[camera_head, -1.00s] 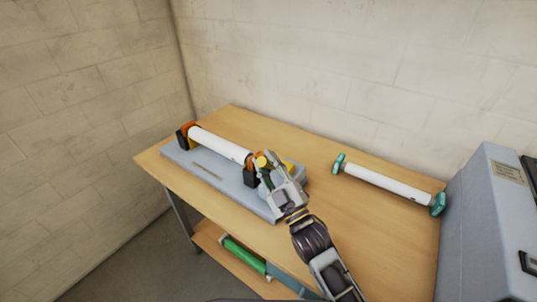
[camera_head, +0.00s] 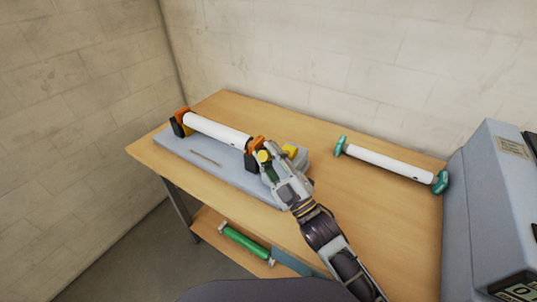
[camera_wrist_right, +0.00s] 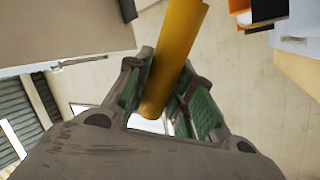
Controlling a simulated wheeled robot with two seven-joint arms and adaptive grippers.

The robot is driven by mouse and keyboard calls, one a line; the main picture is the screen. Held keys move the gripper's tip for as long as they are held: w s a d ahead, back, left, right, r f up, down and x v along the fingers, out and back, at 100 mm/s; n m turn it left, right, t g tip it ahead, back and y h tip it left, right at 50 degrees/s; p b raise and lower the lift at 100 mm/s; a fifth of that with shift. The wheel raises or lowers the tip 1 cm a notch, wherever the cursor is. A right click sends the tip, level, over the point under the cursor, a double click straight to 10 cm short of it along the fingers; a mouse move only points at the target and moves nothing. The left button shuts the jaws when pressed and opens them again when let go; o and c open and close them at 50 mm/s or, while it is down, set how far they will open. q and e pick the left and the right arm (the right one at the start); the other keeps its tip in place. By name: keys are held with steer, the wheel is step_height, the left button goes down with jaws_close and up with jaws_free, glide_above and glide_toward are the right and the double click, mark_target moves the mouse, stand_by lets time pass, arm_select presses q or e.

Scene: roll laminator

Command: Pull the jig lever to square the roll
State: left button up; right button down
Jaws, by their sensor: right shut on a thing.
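A white roll (camera_head: 216,129) with orange ends lies in the grey jig (camera_head: 190,155) on the table, held between black and orange end supports. My right gripper (camera_head: 267,163) is at the jig's right end, beside the near support. In the right wrist view my right gripper (camera_wrist_right: 162,100) has its green-padded fingers on both sides of a yellow lever handle (camera_wrist_right: 175,60) and is shut on it. The handle's yellow end (camera_head: 263,156) also shows in the head view. The lever's lower part is hidden by my gripper. My left gripper is not in view.
A second white roll with teal ends (camera_head: 390,165) lies on the right of the wooden table (camera_head: 335,215). A grey machine (camera_head: 485,210) stands at the right edge. A green roll (camera_head: 245,242) lies on the lower shelf.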

steer(key=c, duration=1.5)
jaws_free()
steer(key=shift+f, duration=0.3)
steer(key=o, duration=0.3)
steer(key=shift+r, duration=0.15)
steer(key=v, duration=0.7)
steer(key=shift+s, duration=0.3)
steer(key=shift+d, duration=0.15)
